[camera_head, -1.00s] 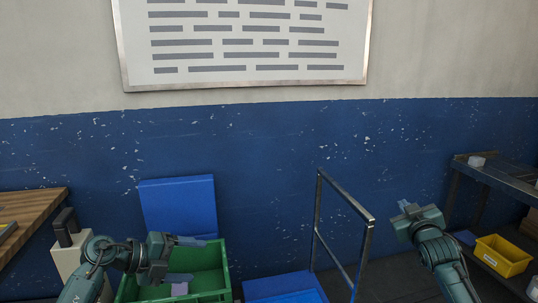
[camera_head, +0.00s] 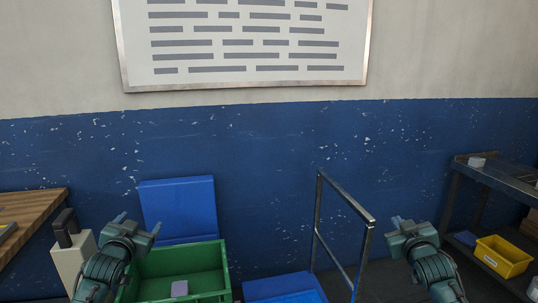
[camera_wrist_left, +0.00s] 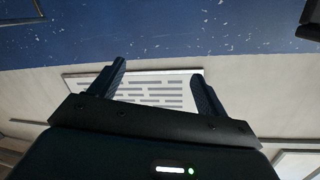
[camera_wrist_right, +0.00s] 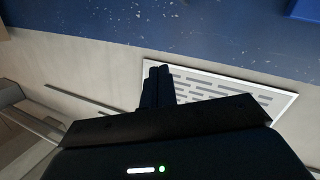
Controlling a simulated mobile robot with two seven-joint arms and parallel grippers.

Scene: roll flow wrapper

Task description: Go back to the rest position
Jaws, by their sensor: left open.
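My left gripper (camera_head: 138,222) is raised over the left end of the green crate in the head view, pointing up and away. In the left wrist view its two fingers (camera_wrist_left: 158,88) stand wide apart with nothing between them; the wall and board lie beyond. My right gripper (camera_head: 408,224) is raised to the right of the metal rail in the head view. In the right wrist view its fingers (camera_wrist_right: 158,84) are together with nothing visible between them.
A green crate (camera_head: 219,255) holds a small pale purple block (camera_head: 180,288). A metal rail (camera_head: 345,195) stands between my arms. A wooden table (camera_head: 35,205) is left; a shelf with a yellow bin (camera_head: 503,256) is right.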

